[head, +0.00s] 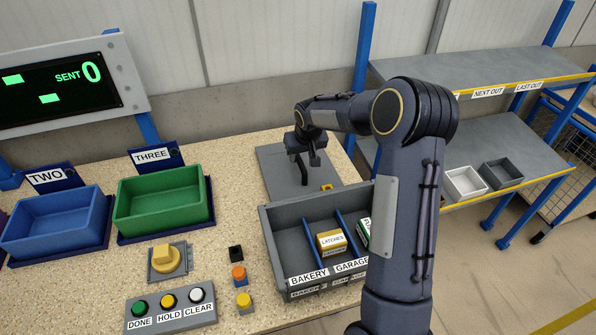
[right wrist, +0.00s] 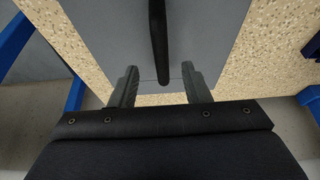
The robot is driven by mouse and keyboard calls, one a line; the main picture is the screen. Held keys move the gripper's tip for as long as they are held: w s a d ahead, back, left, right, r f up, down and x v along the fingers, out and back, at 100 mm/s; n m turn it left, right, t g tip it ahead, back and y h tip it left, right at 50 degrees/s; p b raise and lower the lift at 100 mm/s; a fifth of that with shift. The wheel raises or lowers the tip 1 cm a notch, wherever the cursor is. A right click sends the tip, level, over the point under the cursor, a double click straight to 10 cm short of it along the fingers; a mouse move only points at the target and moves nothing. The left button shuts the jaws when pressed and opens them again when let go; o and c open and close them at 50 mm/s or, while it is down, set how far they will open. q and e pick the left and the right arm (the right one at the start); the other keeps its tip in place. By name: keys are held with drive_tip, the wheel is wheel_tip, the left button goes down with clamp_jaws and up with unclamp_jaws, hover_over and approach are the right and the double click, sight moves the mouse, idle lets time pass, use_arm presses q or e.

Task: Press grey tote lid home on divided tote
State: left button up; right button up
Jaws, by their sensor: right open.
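The grey tote lid (head: 275,168) lies flat on the speckled worktop, behind the divided tote (head: 266,228) and apart from it. A dark upright handle (head: 304,175) stands on the lid. My right gripper (head: 309,158) is open over the lid, close to the handle. In the right wrist view the grey lid (right wrist: 205,35) fills the middle and the dark handle (right wrist: 158,40) runs toward the gap between my open fingers (right wrist: 160,78). The tote is open, with blue dividers; my right arm hides its right side. My left gripper is not in view.
A yellow-labelled LATCHES box (head: 331,242) and a partly hidden green box (head: 363,232) sit in the tote. Blue (head: 55,235) and green (head: 160,212) bins, a yellow knob (head: 166,259) and a button panel (head: 171,308) stand left. Shelves (head: 480,150) stand right.

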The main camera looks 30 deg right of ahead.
sight(300, 160)
drive_tip(key=p+x, duration=0.1)
drive_tip(key=x, duration=0.2)
drive_tip(key=shift+w+a+f, duration=0.1)
drive_tip(key=shift+w+f, duration=0.05)
drive_tip(key=shift+f, duration=0.2)
drive_tip(key=shift+w+f+p, duration=0.2)
drive_tip(key=shift+f+p, duration=0.1)
drive_tip(key=shift+f, duration=0.25)
clamp_jaws()
